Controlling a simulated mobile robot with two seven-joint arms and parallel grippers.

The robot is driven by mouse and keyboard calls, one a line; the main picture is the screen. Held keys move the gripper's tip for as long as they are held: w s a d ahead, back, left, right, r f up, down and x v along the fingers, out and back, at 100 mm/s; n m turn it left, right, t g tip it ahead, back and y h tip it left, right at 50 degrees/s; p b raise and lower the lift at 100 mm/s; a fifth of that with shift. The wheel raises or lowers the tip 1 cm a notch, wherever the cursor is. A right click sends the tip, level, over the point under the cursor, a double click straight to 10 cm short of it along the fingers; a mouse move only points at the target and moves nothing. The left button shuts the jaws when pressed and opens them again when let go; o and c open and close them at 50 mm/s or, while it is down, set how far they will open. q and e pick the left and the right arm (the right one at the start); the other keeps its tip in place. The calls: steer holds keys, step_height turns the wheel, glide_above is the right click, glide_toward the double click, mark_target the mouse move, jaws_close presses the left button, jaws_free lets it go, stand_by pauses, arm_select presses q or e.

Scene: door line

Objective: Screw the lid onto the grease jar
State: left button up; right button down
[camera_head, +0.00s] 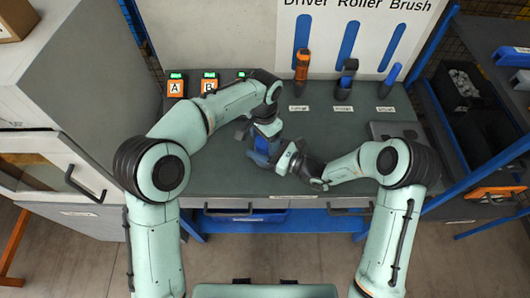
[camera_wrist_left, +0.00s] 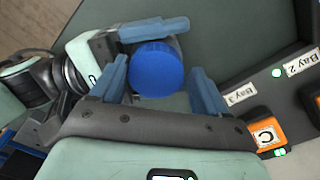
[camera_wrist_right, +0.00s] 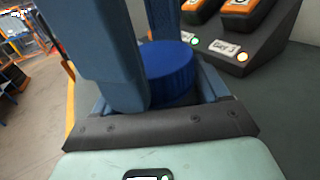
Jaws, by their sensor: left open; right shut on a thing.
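The blue lid (camera_wrist_left: 156,70) sits on top of the grease jar, seen from above in the left wrist view; it also shows in the right wrist view (camera_wrist_right: 170,68). The jar (camera_head: 258,158) stands near the front of the grey-green bench, mostly hidden by the grippers. My left gripper (camera_wrist_left: 160,82) is open, pointing down, with one finger on each side of the lid. My right gripper (camera_head: 277,160) reaches in from the right and is shut on the jar below the lid. I cannot tell how far the lid is turned down.
Orange units marked A (camera_head: 175,88) and B (camera_head: 209,83) stand at the back left; unit C (camera_wrist_left: 267,133) is beside them. An orange driver (camera_head: 301,65), a roller (camera_head: 345,82) and a blue brush (camera_head: 389,78) stand at the back. The bench's front middle right is clear.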

arm_select(q)
step_height(320, 180, up, 12)
stand_by(0.4)
arm_select(e)
jaws_free()
steer(key=shift+s+d+f, duration=0.1)
steer(key=shift+s+d, duration=0.05)
steer(key=shift+d, duration=0.2)
arm_select(q)
steer(key=f+b, duration=0.1)
steer(key=f, duration=0.1)
steer(key=s+f+b, duration=0.1)
steer(key=f, duration=0.1)
steer(key=shift+s, duration=0.1)
arm_select(e)
steer(key=v, duration=1.1)
steer(key=shift+s+d, duration=0.1)
steer(key=shift+s, duration=0.05)
steer(key=shift+s+d, duration=0.35)
steer(key=shift+d, duration=0.2)
